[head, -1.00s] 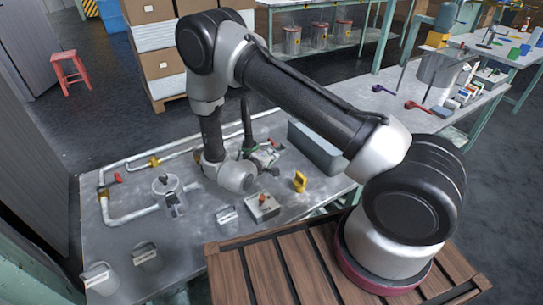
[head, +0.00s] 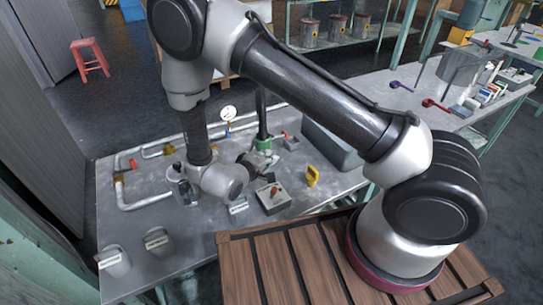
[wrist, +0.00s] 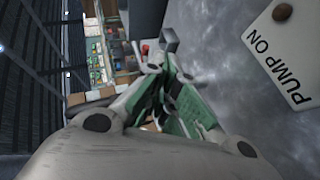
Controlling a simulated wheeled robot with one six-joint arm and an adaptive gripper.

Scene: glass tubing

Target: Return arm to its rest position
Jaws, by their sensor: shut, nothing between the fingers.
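My arm reaches from its base at the right over the grey worktable (head: 150,225), with its elbow at the top of the head view. Its wrist hangs low over the middle of the table. My gripper (head: 258,161) is small and partly hidden there, just behind the control box with a red knob (head: 273,196). In the wrist view my gripper (wrist: 168,62) has green-padded fingers drawn together, with nothing seen between them. A white "PUMP ON" plate (wrist: 283,58) shows to the right of the fingers, apart from them.
A dark post with a green collar (head: 263,143) and a pressure gauge (head: 228,114) stand behind my gripper. Pipes (head: 143,204) run along the left side. A yellow piece (head: 312,176) and a grey bin (head: 332,143) lie to the right.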

